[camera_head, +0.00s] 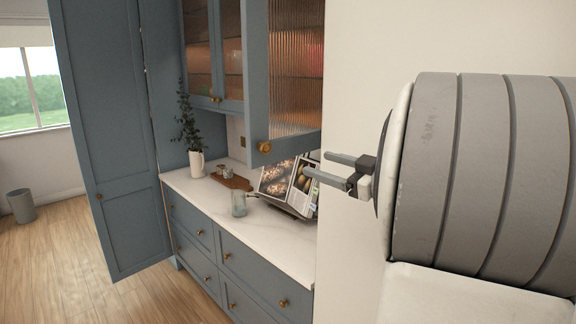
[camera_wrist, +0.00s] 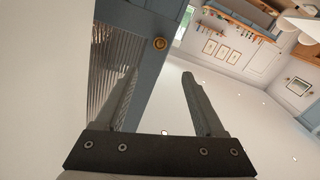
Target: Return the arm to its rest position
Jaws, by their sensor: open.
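My gripper (camera_head: 331,167) is at the right of the head view, stretched out in front of the open glass cabinet door, with my grey arm behind it. Its two fingers are apart with nothing between them. In the wrist view the gripper (camera_wrist: 160,100) also shows open and empty, with the reeded glass door (camera_wrist: 127,50) and its brass knob (camera_wrist: 160,43) beyond the left finger. In the head view the same door (camera_head: 292,75) stands ajar with its knob (camera_head: 264,147) left of the fingertips. I cannot tell the exact gap between fingers and door.
Below is a white counter (camera_head: 262,232) with an open cookbook (camera_head: 290,184), a glass jar (camera_head: 239,204), a wooden board (camera_head: 231,181) and a white vase (camera_head: 196,163) of greenery. A tall blue door (camera_head: 108,130) stands open at left. A pale wall is close beside my arm.

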